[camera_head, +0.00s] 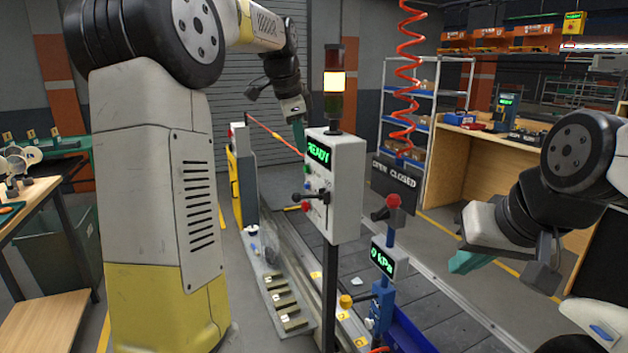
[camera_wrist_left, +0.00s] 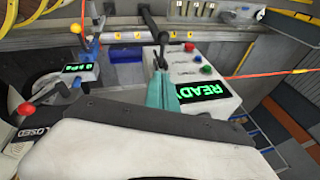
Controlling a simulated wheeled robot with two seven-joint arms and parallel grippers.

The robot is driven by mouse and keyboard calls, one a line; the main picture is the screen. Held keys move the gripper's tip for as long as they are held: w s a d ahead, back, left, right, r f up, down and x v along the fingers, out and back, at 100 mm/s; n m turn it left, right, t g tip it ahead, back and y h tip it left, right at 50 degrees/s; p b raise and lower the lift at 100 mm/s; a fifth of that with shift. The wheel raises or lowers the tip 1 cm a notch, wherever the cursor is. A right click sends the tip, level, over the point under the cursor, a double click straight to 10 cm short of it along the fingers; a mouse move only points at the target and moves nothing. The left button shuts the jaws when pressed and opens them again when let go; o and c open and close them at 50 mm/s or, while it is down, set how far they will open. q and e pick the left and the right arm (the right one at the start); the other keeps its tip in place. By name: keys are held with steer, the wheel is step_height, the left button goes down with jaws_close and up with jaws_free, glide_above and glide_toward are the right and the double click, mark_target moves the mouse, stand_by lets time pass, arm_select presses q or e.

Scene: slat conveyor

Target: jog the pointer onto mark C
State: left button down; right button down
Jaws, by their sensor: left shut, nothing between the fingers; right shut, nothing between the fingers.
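The grey control box (camera_head: 338,180) stands on a dark post, with a lit green READY display (camera_head: 318,152). Its face carries a black-knobbed lever (camera_head: 310,197) and coloured buttons, including a green one (camera_wrist_left: 206,70) and a red one (camera_wrist_left: 189,46) in the left wrist view. Yellow lettered marks (camera_wrist_left: 137,35) lie along the conveyor edge; their letters are too small to read. I cannot make out the pointer. My left gripper (camera_head: 299,138) is shut and empty beside the box's top left; its teal fingers (camera_wrist_left: 161,90) show over the box. My right gripper (camera_head: 468,263) is shut and empty at right.
An OPEN/CLOSED sign (camera_head: 394,182) and a red coiled hose (camera_head: 406,75) are behind. A wooden workbench (camera_head: 500,150) stands at right.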

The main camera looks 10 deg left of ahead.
arm_select(q)
glide_above(303, 196)
steer(key=s, duration=0.2)
step_height(303, 196, down, 11)
steer(key=shift+w+a+f, duration=0.1)
steer(key=shift+w+f, duration=0.05)
steer(key=shift+f, duration=0.3)
steer(key=shift+w+a+f, duration=0.1)
steer(key=shift+f, duration=0.3)
